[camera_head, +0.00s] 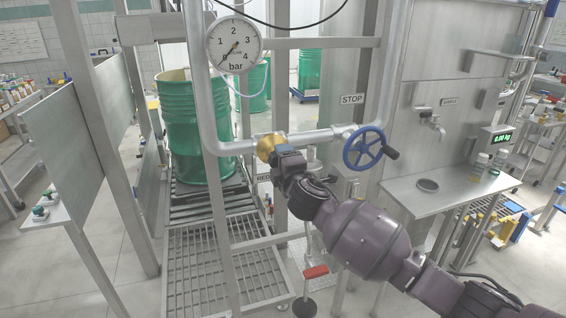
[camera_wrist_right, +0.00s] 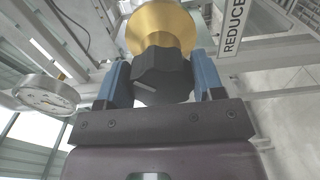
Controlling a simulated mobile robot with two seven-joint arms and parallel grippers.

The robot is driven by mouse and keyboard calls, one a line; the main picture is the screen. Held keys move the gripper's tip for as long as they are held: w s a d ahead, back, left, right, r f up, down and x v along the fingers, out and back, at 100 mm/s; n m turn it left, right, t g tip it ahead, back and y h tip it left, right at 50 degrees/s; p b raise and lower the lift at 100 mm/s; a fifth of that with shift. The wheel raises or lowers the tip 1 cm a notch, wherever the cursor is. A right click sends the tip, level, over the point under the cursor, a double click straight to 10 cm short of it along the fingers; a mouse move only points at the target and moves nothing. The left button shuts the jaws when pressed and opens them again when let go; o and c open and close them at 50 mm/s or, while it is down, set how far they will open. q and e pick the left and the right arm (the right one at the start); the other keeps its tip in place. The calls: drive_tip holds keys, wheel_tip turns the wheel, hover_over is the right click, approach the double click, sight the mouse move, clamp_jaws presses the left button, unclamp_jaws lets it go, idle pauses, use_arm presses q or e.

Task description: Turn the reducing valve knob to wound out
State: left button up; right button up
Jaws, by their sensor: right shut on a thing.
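The reducing valve has a brass body (camera_head: 271,145) on the silver pipe, left of the blue handwheel, in the head view. In the right wrist view the brass body (camera_wrist_right: 160,27) is at the top, with the dark lobed knob (camera_wrist_right: 162,76) in front of it. My right gripper (camera_wrist_right: 165,84) is shut on the knob, with one blue finger on each side. In the head view my right gripper (camera_head: 284,158) reaches the valve from the lower right, and the knob is hidden. The pressure gauge (camera_head: 234,45) has its needle near the lower left, by zero. My left gripper is not in view.
The blue handwheel (camera_head: 364,147) with its black handle is just right of the valve, above my right arm. A red-handled lever (camera_head: 315,272) is below. A green drum (camera_head: 192,125) stands on rollers behind the pipe. A steel shelf (camera_head: 440,195) is at right.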

drive_tip(key=n, duration=0.4)
drive_tip(key=shift+r+n, duration=0.1)
drive_tip(key=shift+n, duration=0.3)
drive_tip(key=n, duration=0.4)
drive_tip(key=shift+a, duration=0.1)
drive_tip(key=shift+n, duration=0.3)
drive_tip(key=o, duration=0.9)
drive_tip(key=shift+s, duration=0.2)
drive_tip(key=b+v, duration=0.1)
drive_tip(key=v, duration=0.9)
drive_tip(key=shift+s+r, duration=0.1)
drive_tip(key=shift+s, duration=0.15)
